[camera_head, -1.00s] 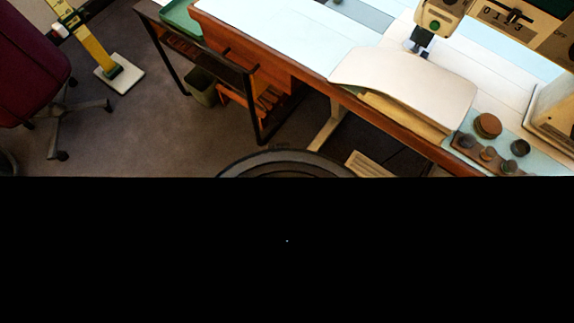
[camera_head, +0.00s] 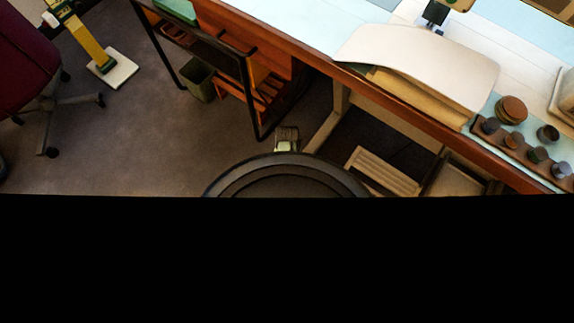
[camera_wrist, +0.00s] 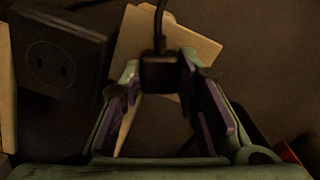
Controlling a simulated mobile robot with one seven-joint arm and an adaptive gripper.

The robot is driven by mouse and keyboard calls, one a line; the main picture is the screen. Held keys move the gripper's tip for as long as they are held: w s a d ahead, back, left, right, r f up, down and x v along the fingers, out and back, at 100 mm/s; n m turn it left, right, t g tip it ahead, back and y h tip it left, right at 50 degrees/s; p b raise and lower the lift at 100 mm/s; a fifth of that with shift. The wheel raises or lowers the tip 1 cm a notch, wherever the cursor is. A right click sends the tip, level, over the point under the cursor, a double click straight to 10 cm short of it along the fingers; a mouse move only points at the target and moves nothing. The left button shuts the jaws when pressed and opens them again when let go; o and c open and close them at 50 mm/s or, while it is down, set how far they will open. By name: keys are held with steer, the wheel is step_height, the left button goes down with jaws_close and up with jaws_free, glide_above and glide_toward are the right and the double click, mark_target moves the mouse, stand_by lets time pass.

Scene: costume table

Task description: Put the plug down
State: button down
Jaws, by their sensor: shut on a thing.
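My gripper (camera_wrist: 160,78) shows only in the wrist view, with its two fingers on either side of a small black plug (camera_wrist: 159,73). It is shut on the plug. A black cord (camera_wrist: 159,22) runs from the plug up to the top edge of the picture. A dark block with a two-slot socket (camera_wrist: 52,63) is to the left, apart from the plug. The wrist view is dim, and I cannot tell how high the plug is above what lies below. The plug does not show in the head view.
In the wrist view a pale, flat-sided piece (camera_wrist: 128,45) lies behind the plug. In the head view a long table (camera_head: 300,25) carries a cream padded board (camera_head: 425,57) and a rack of spools (camera_head: 510,140). A bin (camera_head: 198,80) and chair (camera_head: 25,55) stand left, with open floor between.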

steer(key=shift+f, duration=0.15)
steer(key=shift+f+b, duration=0.3)
steer(key=shift+f, duration=0.05)
steer(key=shift+f, duration=0.1)
steer(key=c, duration=1.6)
jaws_free()
steer(key=shift+s, duration=0.1)
steer(key=o, duration=0.4)
steer(key=shift+s+f, duration=0.15)
steer(key=shift+f, duration=0.1)
steer(key=shift+r, duration=0.1)
steer(key=r+p, duration=0.1)
steer(key=r, duration=0.5)
steer(key=r+p, duration=0.1)
steer(key=r, duration=0.6)
steer(key=shift+w+r, duration=0.2)
steer(key=shift+r, duration=0.05)
